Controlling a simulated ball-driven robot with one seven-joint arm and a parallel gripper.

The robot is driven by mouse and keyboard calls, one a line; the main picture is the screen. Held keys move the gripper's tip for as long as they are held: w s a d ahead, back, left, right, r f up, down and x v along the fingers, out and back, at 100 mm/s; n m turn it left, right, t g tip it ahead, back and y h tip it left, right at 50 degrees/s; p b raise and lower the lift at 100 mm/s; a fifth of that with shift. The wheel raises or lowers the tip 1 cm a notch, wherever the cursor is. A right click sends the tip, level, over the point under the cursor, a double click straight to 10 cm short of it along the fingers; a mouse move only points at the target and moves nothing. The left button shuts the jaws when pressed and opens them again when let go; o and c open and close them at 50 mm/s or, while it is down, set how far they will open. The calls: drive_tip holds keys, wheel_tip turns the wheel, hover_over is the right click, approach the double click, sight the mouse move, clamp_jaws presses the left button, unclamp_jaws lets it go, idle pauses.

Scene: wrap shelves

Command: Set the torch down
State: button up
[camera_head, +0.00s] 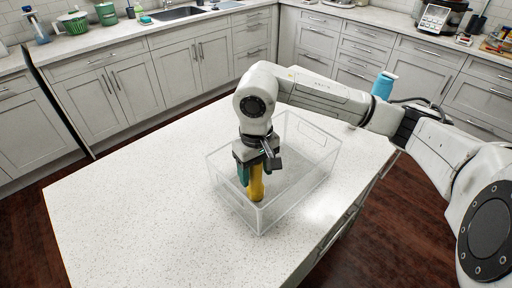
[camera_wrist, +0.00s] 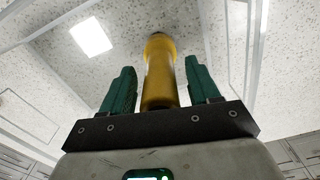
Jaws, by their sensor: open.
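The torch (camera_head: 256,188) is a yellow cylinder with a wider head. It stands roughly upright inside a clear bin (camera_head: 300,196), near the bin's front-left part. My gripper (camera_head: 252,178) is over the bin, pointing down, with its green fingers on either side of the torch. In the wrist view, the torch (camera_wrist: 160,75) lies between the two fingers (camera_wrist: 161,68), with a visible gap on each side. The gripper is open. The torch's upper end is hidden by the gripper in the head view.
The bin stands on a white speckled island counter (camera_head: 120,215), which is bare to the left. A blue bottle (camera_head: 383,84) stands beyond my arm. Cabinets and a back counter (camera_head: 120,38) with a sink line the far walls.

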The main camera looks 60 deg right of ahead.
wheel_tip(320, 180, up, 12)
drive_tip(key=shift+f+b, duration=0.25)
drive_tip(key=shift+b, duration=0.95)
